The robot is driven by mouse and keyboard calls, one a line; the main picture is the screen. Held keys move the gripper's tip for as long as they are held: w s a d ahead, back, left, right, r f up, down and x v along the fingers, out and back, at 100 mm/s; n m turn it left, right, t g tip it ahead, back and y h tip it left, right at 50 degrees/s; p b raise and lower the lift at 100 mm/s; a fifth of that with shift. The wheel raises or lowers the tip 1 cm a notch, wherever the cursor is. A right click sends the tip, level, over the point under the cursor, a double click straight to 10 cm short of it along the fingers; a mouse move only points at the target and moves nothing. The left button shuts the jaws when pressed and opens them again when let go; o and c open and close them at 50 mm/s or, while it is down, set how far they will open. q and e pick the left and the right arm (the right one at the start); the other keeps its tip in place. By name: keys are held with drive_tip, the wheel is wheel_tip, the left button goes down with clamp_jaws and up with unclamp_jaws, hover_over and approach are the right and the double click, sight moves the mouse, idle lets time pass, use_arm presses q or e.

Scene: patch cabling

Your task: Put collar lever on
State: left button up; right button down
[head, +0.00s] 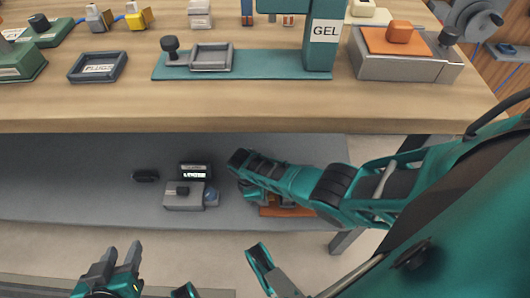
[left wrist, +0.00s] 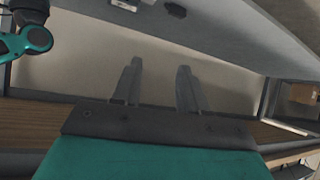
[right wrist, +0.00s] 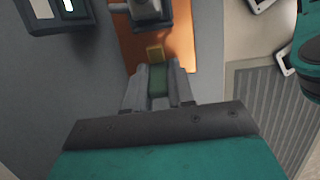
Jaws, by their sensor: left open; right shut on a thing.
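My right gripper (right wrist: 157,75) is shut on a small green piece (right wrist: 157,82) with a yellow end (right wrist: 155,52), over an orange plate (right wrist: 182,40). A grey device (right wrist: 148,10) with a rounded part stands just beyond it, cut off by the top edge. In the head view my right arm reaches down to the lower shelf and mostly hides the orange plate (head: 285,211) and the device. I cannot tell whether the held piece is the collar lever. My left gripper (head: 120,260) is open and empty; its spread fingers (left wrist: 158,80) show above the floor.
On the grey lower shelf (head: 70,180) stand a black box with a lit display (head: 195,171), a grey box with a dark knob (head: 182,198) and a small black thing (head: 145,176). The wooden tabletop (head: 240,105) overhangs the shelf. It bears the teal GEL station (head: 322,50) and a PLUGS tray (head: 98,67).

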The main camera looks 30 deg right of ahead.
use_arm(q)
drive_tip(key=shift+w+d+b, duration=0.1)
drive_tip(key=shift+d+b, duration=0.2)
use_arm(e)
drive_tip(key=shift+w+a+f+h, duration=0.1)
drive_tip(key=shift+w+a+h, duration=0.05)
drive_tip(key=shift+h, duration=0.15)
use_arm(q)
drive_tip(key=shift+r, duration=0.1)
use_arm(e)
drive_tip(key=c, duration=1)
unclamp_jaws()
use_arm(q)
drive_tip(key=r+p, duration=0.1)
drive_tip(key=p, duration=0.1)
drive_tip(key=a+r+p, duration=0.1)
drive_tip(key=p, duration=0.1)
drive_tip(key=shift+s+a+p, duration=0.2)
drive_tip(key=shift+a+p, duration=0.05)
drive_tip(key=shift+p, duration=0.05)
use_arm(e)
drive_tip(key=shift+o, duration=0.2)
drive_tip(key=v, duration=0.7)
drive_tip(key=shift+r, duration=0.2)
drive_tip(key=shift+w+a, duration=0.1)
use_arm(q)
drive_tip(key=shift+s, duration=0.1)
